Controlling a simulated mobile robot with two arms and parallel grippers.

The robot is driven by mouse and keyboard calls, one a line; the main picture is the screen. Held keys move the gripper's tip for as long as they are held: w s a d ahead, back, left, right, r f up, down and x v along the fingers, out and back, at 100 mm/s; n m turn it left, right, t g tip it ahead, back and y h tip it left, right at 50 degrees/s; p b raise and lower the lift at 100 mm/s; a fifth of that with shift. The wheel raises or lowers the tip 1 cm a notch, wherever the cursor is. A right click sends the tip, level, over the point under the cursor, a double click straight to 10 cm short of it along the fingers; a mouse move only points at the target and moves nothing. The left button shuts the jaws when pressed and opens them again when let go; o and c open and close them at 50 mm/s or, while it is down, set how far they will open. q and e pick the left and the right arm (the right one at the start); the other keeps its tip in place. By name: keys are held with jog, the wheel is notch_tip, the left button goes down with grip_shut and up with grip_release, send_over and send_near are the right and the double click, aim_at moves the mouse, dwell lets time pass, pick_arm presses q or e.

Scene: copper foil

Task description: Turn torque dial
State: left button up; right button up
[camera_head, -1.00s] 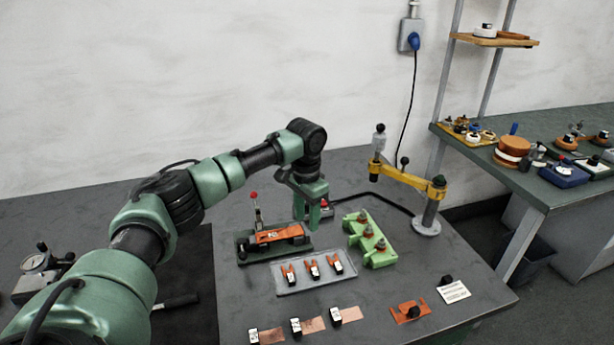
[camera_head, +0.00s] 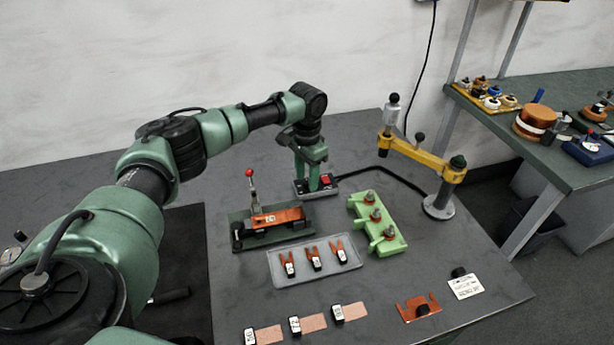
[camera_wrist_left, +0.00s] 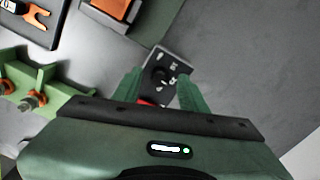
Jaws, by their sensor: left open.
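A small grey control box with a red button (camera_head: 326,180) stands at the back of the table. In the left wrist view the box (camera_wrist_left: 171,60) shows white marks and a round black dial (camera_wrist_left: 160,75) on its top. My left gripper (camera_head: 306,183) points down at this box, its two green fingers apart. In the left wrist view the open fingers (camera_wrist_left: 158,88) lie on either side of the box's near part, with the dial between them in the picture. I cannot tell whether they touch it. The dial is hidden in the head view. My right gripper is not in view.
A green clamp fixture with an orange piece (camera_head: 277,218), a clear tray of copper forks (camera_head: 347,266) and a light green stand (camera_head: 377,226) are in front. A yellow arm on a post (camera_head: 425,157) stands right. A black cable runs from the box.

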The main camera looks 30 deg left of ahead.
pick_arm(q)
jog(key=shift+f, duration=0.45)
jog(key=shift+c, duration=1)
grip_shut()
jog(key=shift+r+n+p, duration=0.2)
jog(key=shift+n+p, duration=0.2)
jog(key=shift+p, duration=0.35)
jog(key=n+p, duration=0.5)
jog(key=p, duration=0.1)
jog(key=shift+d+n+p, duration=0.1)
jog(key=shift+n+p, duration=0.2)
jog(key=n+p, duration=0.3)
jog(key=n, duration=0.1)
jog(key=shift+f+n+p, duration=0.1)
jog(key=shift+n+p, duration=0.3)
jog(key=shift+n, duration=0.2)
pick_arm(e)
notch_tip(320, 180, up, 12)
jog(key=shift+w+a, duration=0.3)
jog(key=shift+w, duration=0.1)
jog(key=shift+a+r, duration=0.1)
